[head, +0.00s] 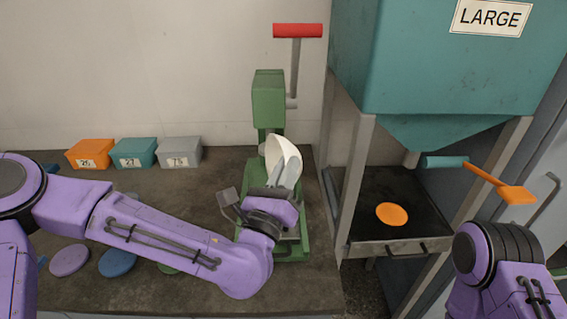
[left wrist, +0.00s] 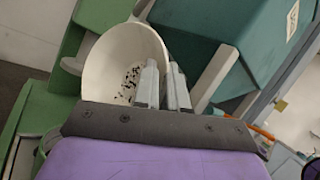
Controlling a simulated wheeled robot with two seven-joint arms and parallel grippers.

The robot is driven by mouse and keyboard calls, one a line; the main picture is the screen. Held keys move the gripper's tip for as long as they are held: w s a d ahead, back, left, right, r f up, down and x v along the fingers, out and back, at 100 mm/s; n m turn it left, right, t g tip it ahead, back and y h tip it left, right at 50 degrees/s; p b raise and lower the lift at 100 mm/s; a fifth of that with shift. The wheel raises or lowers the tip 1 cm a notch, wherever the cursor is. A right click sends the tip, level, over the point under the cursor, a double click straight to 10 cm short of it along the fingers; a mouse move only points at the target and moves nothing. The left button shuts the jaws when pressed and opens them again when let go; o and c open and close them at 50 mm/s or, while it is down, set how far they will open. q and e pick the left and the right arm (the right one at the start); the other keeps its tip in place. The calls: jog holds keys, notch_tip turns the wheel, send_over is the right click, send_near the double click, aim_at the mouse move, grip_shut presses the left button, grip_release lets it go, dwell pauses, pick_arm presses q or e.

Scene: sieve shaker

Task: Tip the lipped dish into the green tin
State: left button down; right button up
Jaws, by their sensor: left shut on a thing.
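The white lipped dish (head: 277,151) is steeply tilted in front of the green press-like machine. It also shows in the left wrist view (left wrist: 105,65), with dark specks lying inside. My left gripper (head: 285,172) is shut on the dish's edge; its grey fingers also show in the left wrist view (left wrist: 165,80). I cannot pick out a green tin with certainty. A blue-green box-like tin (head: 136,153) with a number label stands at the back of the bench. My right gripper is out of view; only part of its arm shows at lower right.
The green machine (head: 268,100) has a red-handled lever (head: 297,31). An orange box (head: 90,153) and a grey box (head: 180,151) flank the blue-green one. A teal LARGE hopper (head: 450,60) stands right, above a dark tray with an orange disc (head: 392,214). Coloured discs (head: 70,260) lie front left.

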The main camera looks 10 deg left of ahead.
pick_arm(q)
jog(key=m+g+p, duration=0.1)
jog(key=p, duration=0.1)
jog(key=d+m+g+p, duration=0.1)
jog(key=p, duration=0.1)
jog(key=w+d+m+g+p, duration=0.1)
jog(key=p, duration=0.2)
jog(key=shift+w+d+r+m+h, duration=0.1)
jog(key=shift+d+r+m+h, duration=0.15)
jog(key=shift+r+m+h, duration=0.1)
jog(key=m+g+p, duration=0.1)
jog(key=p, duration=0.2)
jog(key=w+d+m+g+y+p, duration=0.1)
jog(key=p, duration=0.1)
jog(key=d+m+g+p, duration=0.1)
jog(key=p, duration=0.2)
jog(key=shift+w+d+f+y+p, duration=0.15)
jog(key=shift+d+f+y+p, duration=0.1)
jog(key=shift+f+p, duration=0.1)
